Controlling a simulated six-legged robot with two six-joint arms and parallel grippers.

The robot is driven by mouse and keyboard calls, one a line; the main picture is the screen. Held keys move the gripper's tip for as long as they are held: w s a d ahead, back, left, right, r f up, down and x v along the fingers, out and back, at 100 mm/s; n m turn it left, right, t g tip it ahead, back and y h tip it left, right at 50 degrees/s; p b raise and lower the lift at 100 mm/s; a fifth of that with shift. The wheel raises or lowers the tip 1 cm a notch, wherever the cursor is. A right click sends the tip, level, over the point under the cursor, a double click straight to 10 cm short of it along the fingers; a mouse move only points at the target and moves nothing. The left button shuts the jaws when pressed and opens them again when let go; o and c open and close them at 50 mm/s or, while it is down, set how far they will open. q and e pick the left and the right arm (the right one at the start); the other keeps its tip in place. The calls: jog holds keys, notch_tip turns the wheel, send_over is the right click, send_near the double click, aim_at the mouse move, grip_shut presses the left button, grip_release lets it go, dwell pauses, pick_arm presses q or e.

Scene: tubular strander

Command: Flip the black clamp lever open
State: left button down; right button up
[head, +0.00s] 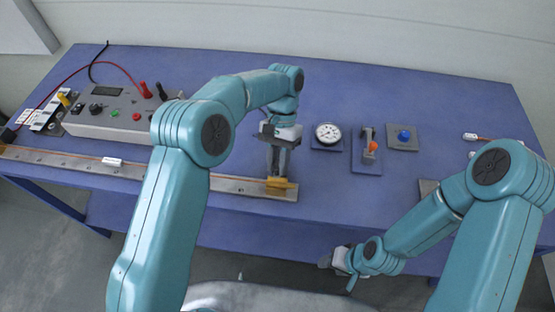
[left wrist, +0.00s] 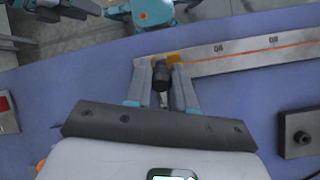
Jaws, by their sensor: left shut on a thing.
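The black clamp lever (left wrist: 160,78) shows as a short dark cylinder between my left fingers in the left wrist view. My left gripper (left wrist: 163,68) is shut on it, one finger on each side. In the head view my left gripper (head: 276,173) points down at the right end of a metal rail (head: 230,184). A yellow clamp part (head: 281,184) sits there, just under the fingertips; the lever itself is hidden in this view. My right gripper (head: 338,262) hangs off the table's front edge, away from the clamp; its jaws are too small to read.
A grey control box (head: 110,113) with knobs and leads stands at the left. The back of the blue table is clear.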

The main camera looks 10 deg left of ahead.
pick_arm(q)
jog(key=shift+w+r+g, duration=0.3)
jog(key=shift+w+r, duration=0.05)
dwell(0.3)
jog(key=c, duration=1.1)
grip_release()
jog(key=shift+o, duration=0.8)
jog(key=shift+s, duration=0.15)
